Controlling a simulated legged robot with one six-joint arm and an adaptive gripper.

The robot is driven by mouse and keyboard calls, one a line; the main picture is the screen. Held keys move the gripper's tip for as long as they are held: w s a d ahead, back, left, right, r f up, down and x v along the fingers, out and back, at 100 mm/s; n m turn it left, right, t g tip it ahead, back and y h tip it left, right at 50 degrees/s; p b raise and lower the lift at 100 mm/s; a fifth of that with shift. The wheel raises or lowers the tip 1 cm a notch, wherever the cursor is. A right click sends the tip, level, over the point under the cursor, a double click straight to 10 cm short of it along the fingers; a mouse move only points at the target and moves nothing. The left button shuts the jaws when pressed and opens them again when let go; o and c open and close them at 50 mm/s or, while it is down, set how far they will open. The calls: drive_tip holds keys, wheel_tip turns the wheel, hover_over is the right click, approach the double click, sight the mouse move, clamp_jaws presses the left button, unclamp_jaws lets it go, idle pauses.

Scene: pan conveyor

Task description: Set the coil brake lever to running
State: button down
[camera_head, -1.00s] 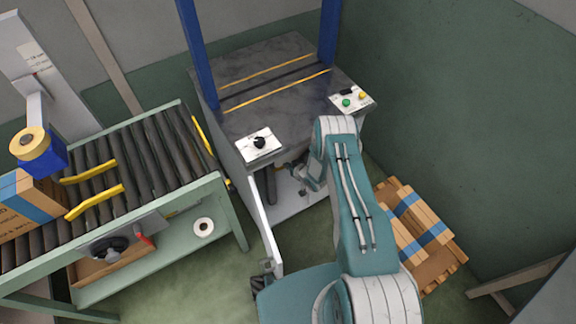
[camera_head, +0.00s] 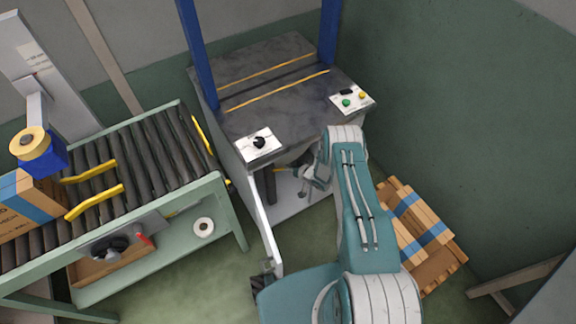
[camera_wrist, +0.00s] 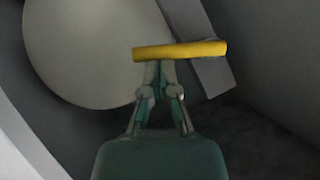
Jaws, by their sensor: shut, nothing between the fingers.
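A yellow bar-shaped handle (camera_wrist: 180,50), which looks like the brake lever, lies nearly level across the wrist view on a grey arm, in front of a large pale disc (camera_wrist: 85,45). In the head view a small yellow piece (camera_head: 281,170) shows inside the open machine body, just left of my gripper (camera_head: 305,187). In the wrist view my gripper (camera_wrist: 161,72) is shut and empty, its tips right at the handle's near edge. I cannot tell if they touch it. The lever's marked positions are not visible.
The machine table (camera_head: 250,70) stands over the opening, with a black-knob panel (camera_head: 259,144) and a button panel (camera_head: 352,99) on top. An open white door (camera_head: 264,222) stands left of my arm. A roller conveyor (camera_head: 150,150) is at left; a pallet with boxes (camera_head: 425,230) is at right.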

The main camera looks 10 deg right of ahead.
drive_tip(key=shift+s+a+f, duration=0.15)
drive_tip(key=shift+a+f, duration=0.3)
drive_tip(key=shift+f, duration=0.4)
drive_tip(key=shift+s+a+f, duration=0.15)
drive_tip(key=shift+a+f, duration=0.3)
drive_tip(key=shift+f, duration=0.4)
drive_tip(key=shift+s+a+f, duration=0.15)
drive_tip(key=shift+a+f, duration=0.3)
drive_tip(key=shift+f, duration=0.4)
drive_tip(key=shift+a+f, duration=0.1)
drive_tip(key=shift+a, duration=0.05)
drive_tip(key=v, duration=1.2)
